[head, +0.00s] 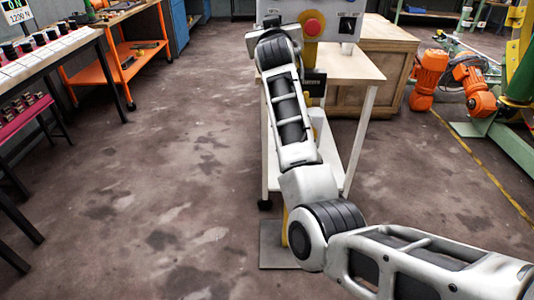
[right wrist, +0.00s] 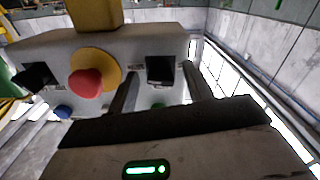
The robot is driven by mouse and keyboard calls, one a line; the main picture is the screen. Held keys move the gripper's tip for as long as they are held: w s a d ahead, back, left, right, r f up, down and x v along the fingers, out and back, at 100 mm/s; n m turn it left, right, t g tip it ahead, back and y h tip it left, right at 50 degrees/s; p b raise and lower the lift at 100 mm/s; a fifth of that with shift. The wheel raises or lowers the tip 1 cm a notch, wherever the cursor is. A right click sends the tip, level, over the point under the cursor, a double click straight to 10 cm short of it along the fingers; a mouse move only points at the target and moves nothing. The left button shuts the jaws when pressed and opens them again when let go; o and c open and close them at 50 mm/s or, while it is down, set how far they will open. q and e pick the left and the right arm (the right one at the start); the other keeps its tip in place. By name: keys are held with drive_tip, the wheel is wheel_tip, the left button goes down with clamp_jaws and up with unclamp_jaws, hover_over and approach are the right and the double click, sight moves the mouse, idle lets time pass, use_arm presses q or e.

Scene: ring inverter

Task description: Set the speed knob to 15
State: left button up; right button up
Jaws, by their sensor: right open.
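The grey control box (head: 335,8) stands at the top of the head view, with a red button (head: 313,26) on a yellow disc and a black part (head: 347,24) to its right. In the right wrist view the box looks upside down. There a dark square-looking knob (right wrist: 160,70) shows right of the red button (right wrist: 88,83). My right gripper (right wrist: 157,88) is open, a finger on either side of this knob; contact cannot be told. My right arm hides this area in the head view. No number or pointer is readable. My left gripper is not in view.
The box is above a light table (head: 350,66), with a wooden crate (head: 380,85) behind it. Orange robot arms (head: 430,75) stand at right. An orange cart (head: 125,55) and a bench (head: 55,50) stand at left. The floor between is clear.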

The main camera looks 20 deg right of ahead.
drive_tip(key=s+a+n+p, duration=0.2)
drive_tip(key=s+n+p, duration=0.5)
drive_tip(key=n, duration=1.1)
drive_tip(key=s+a+n+p, duration=0.3)
drive_tip(key=s+n+p, duration=0.4)
drive_tip(key=n, duration=1.1)
drive_tip(key=s+a+f+m+g+y, duration=0.2)
drive_tip(key=s+f+m, duration=0.4)
drive_tip(key=f, duration=0.4)
drive_tip(key=s+a+f+m+g+y+b, duration=0.1)
drive_tip(key=s+a+f+m+g+y, duration=0.1)
drive_tip(key=s+f+m, duration=0.4)
wheel_tip(320, 180, down, 4)
drive_tip(key=m+g+y, duration=0.1)
drive_tip(key=m+y, duration=0.1)
drive_tip(key=shift+s+r+m+g+y, duration=0.15)
drive_tip(key=shift+s+m+g+y, duration=0.15)
drive_tip(key=shift+s+m, duration=0.1)
drive_tip(key=shift+a, duration=0.1)
